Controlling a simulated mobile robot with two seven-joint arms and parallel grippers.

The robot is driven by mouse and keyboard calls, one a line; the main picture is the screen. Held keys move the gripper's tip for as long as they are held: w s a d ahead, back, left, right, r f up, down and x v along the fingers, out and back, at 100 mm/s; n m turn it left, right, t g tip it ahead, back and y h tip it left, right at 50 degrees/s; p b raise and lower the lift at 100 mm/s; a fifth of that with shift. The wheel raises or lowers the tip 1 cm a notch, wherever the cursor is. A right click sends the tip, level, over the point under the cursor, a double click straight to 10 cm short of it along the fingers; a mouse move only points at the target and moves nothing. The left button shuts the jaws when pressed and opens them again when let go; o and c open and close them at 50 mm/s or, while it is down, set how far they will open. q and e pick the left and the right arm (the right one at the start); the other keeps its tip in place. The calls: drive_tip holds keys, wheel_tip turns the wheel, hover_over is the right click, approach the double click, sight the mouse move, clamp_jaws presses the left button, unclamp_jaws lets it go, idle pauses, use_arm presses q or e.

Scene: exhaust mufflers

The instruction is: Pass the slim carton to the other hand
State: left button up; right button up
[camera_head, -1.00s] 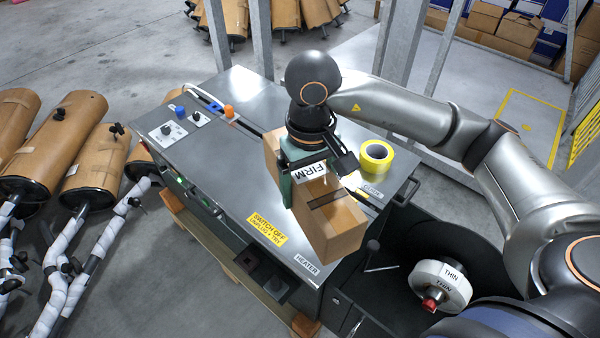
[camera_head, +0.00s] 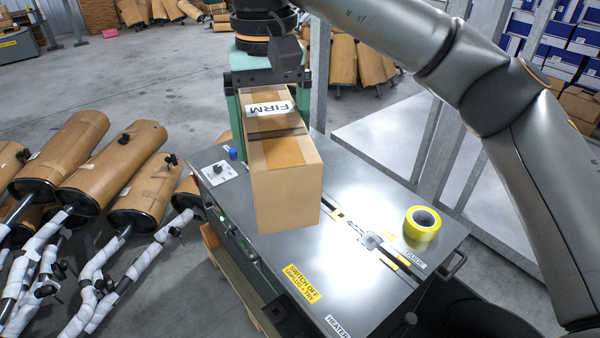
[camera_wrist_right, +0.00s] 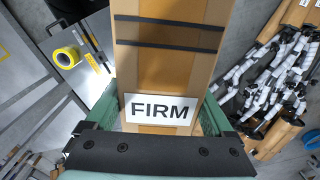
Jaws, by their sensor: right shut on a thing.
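The slim carton (camera_head: 285,185) is a tall brown cardboard box with a white FIRM label and a dark band. In the head view it is held up above the left part of the metal bench. My right gripper (camera_head: 262,90), with green fingers, is shut on the carton's far end, one finger on each side. In the right wrist view the carton (camera_wrist_right: 168,70) lies between the green fingers (camera_wrist_right: 162,118), label facing the camera. The carton's near end is free. My left gripper is not in view.
A metal bench (camera_head: 385,200) stands below, with a yellow tape roll (camera_head: 422,223), a guide rail and knobs on top. Wrapped mufflers (camera_head: 110,165) with white-wrapped pipes lie on the left floor. Grey posts (camera_head: 430,150) stand behind the bench.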

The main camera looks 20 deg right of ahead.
sight(308, 223)
drive_tip(key=w+a+r+n, duration=0.2)
drive_tip(key=a+r+n, duration=0.2)
drive_tip(key=r+n, duration=0.15)
drive_tip(key=s+d+f+n, duration=0.1)
drive_tip(key=s+f, duration=0.3)
drive_tip(key=f, duration=0.5)
drive_tip(key=s+d+f+n, duration=0.1)
drive_tip(key=s+d+f, duration=0.1)
drive_tip(key=s+f, duration=0.5)
drive_tip(key=w+a+f+n, duration=0.4)
drive_tip(key=w+f+n, duration=0.1)
drive_tip(key=w+f, duration=0.15)
drive_tip(key=s+d+r+m, duration=0.2)
drive_tip(key=r, duration=0.1)
drive_tip(key=s+d+r+m, duration=0.2)
drive_tip(key=d+r+m, duration=0.1)
drive_tip(key=s+d+r+m, duration=0.2)
drive_tip(key=m, duration=0.1)
drive_tip(key=shift+d+r, duration=0.3)
drive_tip(key=shift+r, duration=0.1)
drive_tip(key=w+a+m, duration=0.4)
drive_tip(key=w+a, duration=0.3)
drive_tip(key=a, duration=0.3)
drive_tip(key=shift+m, duration=0.35)
idle(0.5)
idle(0.5)
